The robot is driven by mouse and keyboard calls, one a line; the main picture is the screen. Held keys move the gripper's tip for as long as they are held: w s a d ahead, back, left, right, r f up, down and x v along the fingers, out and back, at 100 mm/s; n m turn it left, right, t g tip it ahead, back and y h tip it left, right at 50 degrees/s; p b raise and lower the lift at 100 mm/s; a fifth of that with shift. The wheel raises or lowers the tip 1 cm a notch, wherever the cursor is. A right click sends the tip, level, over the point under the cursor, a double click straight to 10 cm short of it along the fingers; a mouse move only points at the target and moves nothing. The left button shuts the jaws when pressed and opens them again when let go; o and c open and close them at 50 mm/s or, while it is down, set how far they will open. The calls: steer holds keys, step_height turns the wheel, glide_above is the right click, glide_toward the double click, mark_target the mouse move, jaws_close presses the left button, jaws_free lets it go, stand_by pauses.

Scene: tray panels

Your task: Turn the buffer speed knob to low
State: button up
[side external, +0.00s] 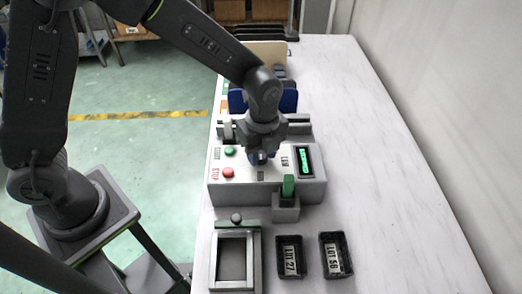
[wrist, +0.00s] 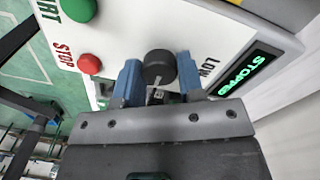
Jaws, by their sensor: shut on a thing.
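The buffer speed knob (wrist: 159,66) is round and black, on the white top of the control panel (side external: 222,192). My gripper (side external: 262,158) points down at the panel in the side view and hides the knob there. In the wrist view its two blue fingers (wrist: 158,82) stand on either side of the knob, shut on it. The knob's pointer direction cannot be told clearly.
A green START button (side external: 229,150) and a red STOP button (side external: 228,172) sit left of the knob. The lit display (side external: 305,161) reads STOPPED. A green lever (side external: 288,187) stands at the panel's front. A framed tray (side external: 256,262) and two black labelled bins (side external: 291,257) (side external: 336,254) lie nearer the camera.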

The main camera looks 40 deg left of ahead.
steer(key=shift+n, duration=0.3)
steer(key=n, duration=0.3)
steer(key=shift+n, duration=0.3)
steer(key=n, duration=0.4)
steer(key=shift+n, duration=0.3)
steer(key=n, duration=0.4)
steer(key=shift+n+h, duration=0.3)
steer(key=shift+n, duration=2.2)
steer(key=o, duration=0.9)
